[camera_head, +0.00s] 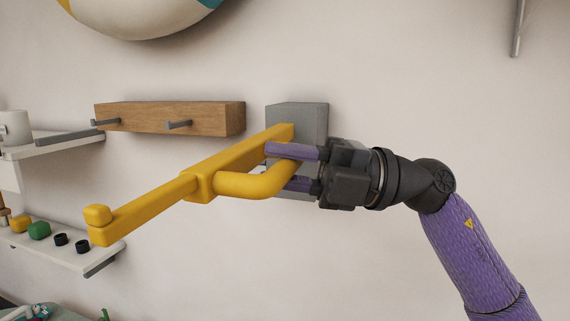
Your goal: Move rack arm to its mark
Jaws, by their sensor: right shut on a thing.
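The yellow rack arm (150,208) extends from a grey block (298,115) on the wall toward the lower left, with a knob at its free end. A curved yellow handle (243,186) bends off its side. My right gripper (292,168) comes in from the right and is shut on the handle, its purple fingers above and below it. The fingers and handle hide part of the grey block. I cannot make out a mark for the arm. My left gripper is not in view.
A wooden peg rail (170,118) is on the wall behind the arm. At left, an upper shelf (50,146) holds a white cup (16,128), and a lower shelf (75,260) holds several small items. The wall at right is mostly clear.

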